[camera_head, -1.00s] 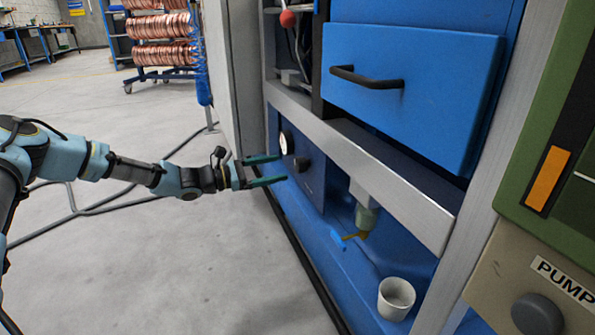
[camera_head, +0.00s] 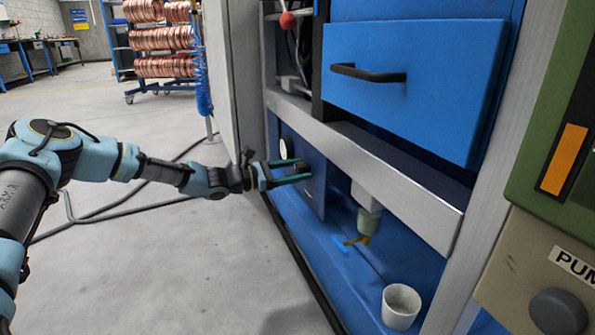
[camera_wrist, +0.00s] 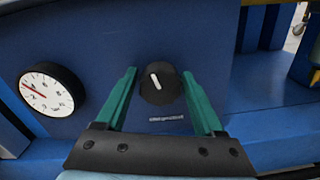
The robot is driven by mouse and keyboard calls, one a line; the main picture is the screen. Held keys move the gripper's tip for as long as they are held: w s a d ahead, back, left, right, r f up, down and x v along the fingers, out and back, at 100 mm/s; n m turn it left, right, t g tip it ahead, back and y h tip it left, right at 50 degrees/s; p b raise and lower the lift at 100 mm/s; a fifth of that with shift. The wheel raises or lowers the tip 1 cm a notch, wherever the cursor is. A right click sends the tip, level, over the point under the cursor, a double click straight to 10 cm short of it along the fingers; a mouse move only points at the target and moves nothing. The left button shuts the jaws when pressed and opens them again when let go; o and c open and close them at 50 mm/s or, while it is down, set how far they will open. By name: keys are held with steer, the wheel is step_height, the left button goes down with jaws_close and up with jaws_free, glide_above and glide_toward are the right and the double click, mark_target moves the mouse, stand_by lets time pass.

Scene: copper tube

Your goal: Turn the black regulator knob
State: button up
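The black regulator knob (camera_wrist: 158,85) with a white pointer mark sits on a dark blue panel in the wrist view. Its mark leans slightly left of upright. My gripper (camera_wrist: 158,80) has its two green fingers spread open, one on each side of the knob. A gap shows between each finger and the knob, so they do not appear to touch it. In the head view my gripper (camera_head: 305,170) reaches the panel inside the blue machine, and its fingers and the shade hide most of the knob there.
A round white gauge (camera_wrist: 46,92) is left of the knob; it also shows in the head view (camera_head: 286,148). A grey crossbar (camera_head: 365,165) runs above the panel.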

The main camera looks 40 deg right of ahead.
steer(key=c, duration=1)
steer(key=shift+m, duration=0.3)
steer(key=m+p, duration=0.2)
steer(key=m, duration=0.1)
steer(key=shift+r+m+p, duration=0.1)
steer(key=shift+m+p, duration=0.2)
steer(key=shift+p, duration=0.1)
steer(key=m+p, duration=0.1)
steer(key=m, duration=0.4)
steer(key=shift+s+p, duration=0.1)
steer(key=shift+p, duration=0.25)
steer(key=shift+f, duration=0.2)
steer(key=o, duration=1.3)
steer(key=shift+o, duration=0.2)
steer(key=shift+a, duration=0.15)
